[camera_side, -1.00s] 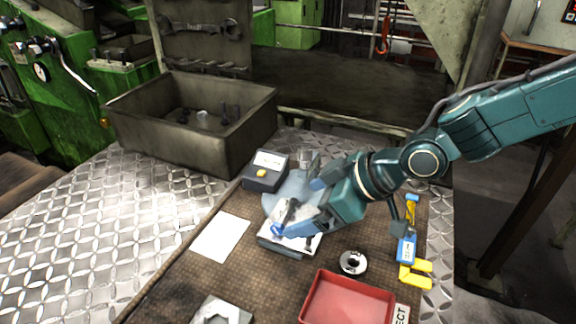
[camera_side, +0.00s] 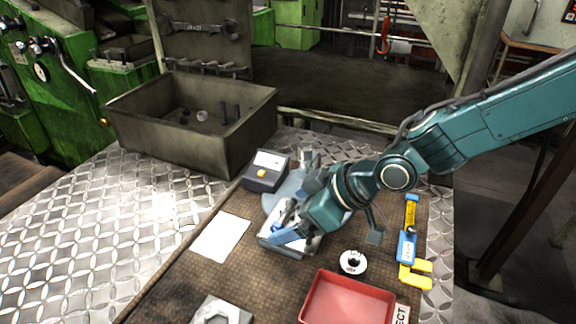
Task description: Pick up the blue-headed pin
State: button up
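My gripper (camera_side: 302,208) is low over a small light metal tray (camera_side: 266,238) near the middle of the brown mat. Its two blue-grey fingers stand well apart, one toward the back and one toward the front of the tray. A small bright blue spot at the tray's left part, beside the front finger, looks like the head of the blue-headed pin (camera_side: 277,228). The rest of the pin is hidden by the gripper, and I cannot tell whether a finger touches it.
A grey gauge box (camera_side: 265,171) stands behind the tray. A white sheet (camera_side: 221,237) lies left. A red bin (camera_side: 348,302), a metal ring (camera_side: 353,262) and a blue-yellow caliper-like tool (camera_side: 407,248) lie in front and right. A deep metal bin (camera_side: 190,146) stands back left.

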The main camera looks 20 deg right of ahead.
jog(key=c, duration=1.2)
jog(key=shift+r, duration=0.15)
jog(key=shift+r, duration=4.95)
